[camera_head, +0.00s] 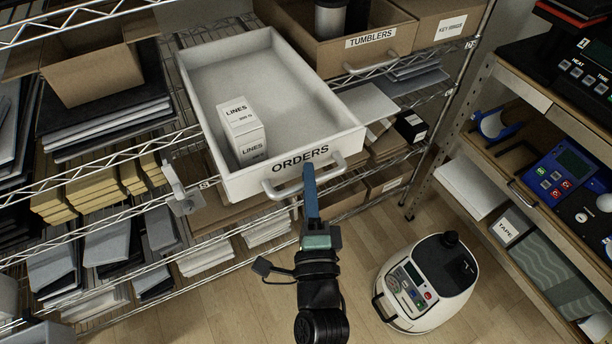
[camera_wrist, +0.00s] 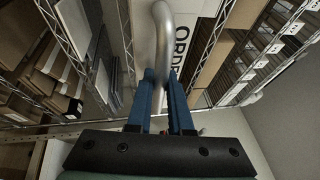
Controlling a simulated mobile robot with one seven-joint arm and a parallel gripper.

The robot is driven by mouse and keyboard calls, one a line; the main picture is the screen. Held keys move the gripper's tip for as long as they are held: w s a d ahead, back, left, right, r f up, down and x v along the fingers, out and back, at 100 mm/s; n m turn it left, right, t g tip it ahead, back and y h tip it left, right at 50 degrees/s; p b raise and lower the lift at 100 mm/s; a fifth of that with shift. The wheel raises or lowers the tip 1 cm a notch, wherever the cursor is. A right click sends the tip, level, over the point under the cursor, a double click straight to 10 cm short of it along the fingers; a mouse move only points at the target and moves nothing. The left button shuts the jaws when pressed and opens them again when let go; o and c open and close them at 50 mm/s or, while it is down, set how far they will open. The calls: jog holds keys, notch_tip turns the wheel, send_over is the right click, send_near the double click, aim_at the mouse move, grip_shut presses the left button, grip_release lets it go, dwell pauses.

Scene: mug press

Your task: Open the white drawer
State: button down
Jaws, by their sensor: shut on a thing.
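The white drawer (camera_head: 283,178), labelled ORDERS, is pulled well out of the wire shelf in the head view, and its inside shows. A white box marked LINES (camera_head: 242,130) stands in it near the front left. A grey bar handle (camera_head: 336,163) is on its front. My gripper (camera_head: 310,187) reaches up from below and its blue fingers are shut on the handle. In the wrist view the blue fingers (camera_wrist: 168,98) close around the handle (camera_wrist: 163,30), with the drawer front (camera_wrist: 183,42) and part of its label behind.
A TUMBLERS box (camera_head: 370,42) is to the right of the drawer, and wire shelves with stacks and boxes lie left and below. A white machine (camera_head: 428,285) stands on the wooden floor (camera_head: 240,290). A second shelf unit (camera_head: 500,190) is on the right.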

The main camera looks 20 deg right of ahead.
dwell(0.3)
jog(key=c, duration=1.1)
grip_release()
jog(key=b+v, duration=0.3)
jog(key=v, duration=1)
